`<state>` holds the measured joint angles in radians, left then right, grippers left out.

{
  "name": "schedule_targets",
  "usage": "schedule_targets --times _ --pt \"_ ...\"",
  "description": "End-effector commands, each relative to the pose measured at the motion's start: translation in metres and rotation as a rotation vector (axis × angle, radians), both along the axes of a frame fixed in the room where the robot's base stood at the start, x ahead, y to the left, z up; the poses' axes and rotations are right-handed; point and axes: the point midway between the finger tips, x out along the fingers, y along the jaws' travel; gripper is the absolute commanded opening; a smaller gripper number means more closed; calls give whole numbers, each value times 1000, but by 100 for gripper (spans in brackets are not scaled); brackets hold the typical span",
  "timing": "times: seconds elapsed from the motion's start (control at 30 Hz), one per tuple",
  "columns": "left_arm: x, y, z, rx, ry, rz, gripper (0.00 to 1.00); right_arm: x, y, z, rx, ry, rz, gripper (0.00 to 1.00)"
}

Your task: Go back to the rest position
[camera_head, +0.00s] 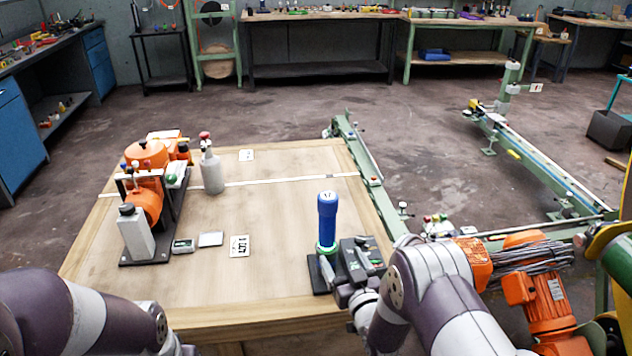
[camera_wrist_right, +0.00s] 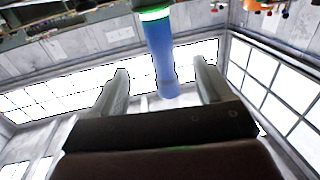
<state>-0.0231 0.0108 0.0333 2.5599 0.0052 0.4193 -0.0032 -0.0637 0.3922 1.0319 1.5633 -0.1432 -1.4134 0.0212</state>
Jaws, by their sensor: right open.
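A blue cylinder (camera_head: 327,222) with a green ring at its lower end stands upright near the front right of the wooden table (camera_head: 270,285). My right gripper (camera_head: 338,270) is at its lower end, near a dark device (camera_head: 361,257). In the right wrist view the same blue cylinder (camera_wrist_right: 164,60) shows between the two spread fingers of my right gripper (camera_wrist_right: 157,72). The fingers are apart, with a gap on both sides of the cylinder. My left arm shows at the lower left of the head view, but its gripper is not visible.
An orange machine (camera_head: 146,203) on a black base and a grey bottle (camera_head: 211,172) stand on the table's left part. Small cards lie in the middle. A green rail frame (camera_head: 368,180) runs along the right edge. The table's middle is mostly clear.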

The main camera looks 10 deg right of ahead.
Motion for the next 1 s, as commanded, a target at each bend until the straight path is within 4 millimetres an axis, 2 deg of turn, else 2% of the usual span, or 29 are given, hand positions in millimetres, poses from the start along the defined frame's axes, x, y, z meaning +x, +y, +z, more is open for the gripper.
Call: schedule_targets --times 0.07,0.13,0.2,0.27,0.3,0.37,0.4,0.5,0.6,0.67,0.73,0.8,1.0 --pt "0 0 0 0 0 0 61 0 0 -10 -11 46 -2 78" --pt "0 0 0 0 0 0 61 -7 -3 -40 -39 185 -10 78" --pt "0 0 1 0 0 0 61 -31 -10 -81 -85 437 -27 78" --pt "0 0 9 0 1 0 61 -61 -20 -93 -129 691 -51 78" --pt "0 0 18 0 1 0 61 -88 -27 -87 -155 860 -66 78" --pt "0 0 34 0 0 0 61 -134 -38 -61 -184 1098 -90 78" --pt "0 0 45 0 0 0 61 -169 -43 -36 -195 1241 -103 78" --pt "0 0 66 0 -1 0 61 -236 -51 25 -201 1472 -122 78" --pt "0 0 87 0 0 0 61 -274 -53 81 -186 1548 -134 78" --pt "0 0 96 0 0 0 61 -275 -54 107 -171 1503 -143 78" --pt "0 0 99 0 0 0 61 -267 -54 121 -164 1456 -147 78" --pt "0 0 101 0 0 0 61 -264 -55 127 -161 1440 -149 78" --pt "0 0 98 0 1 0 61 -264 -55 123 -162 1441 -150 78"
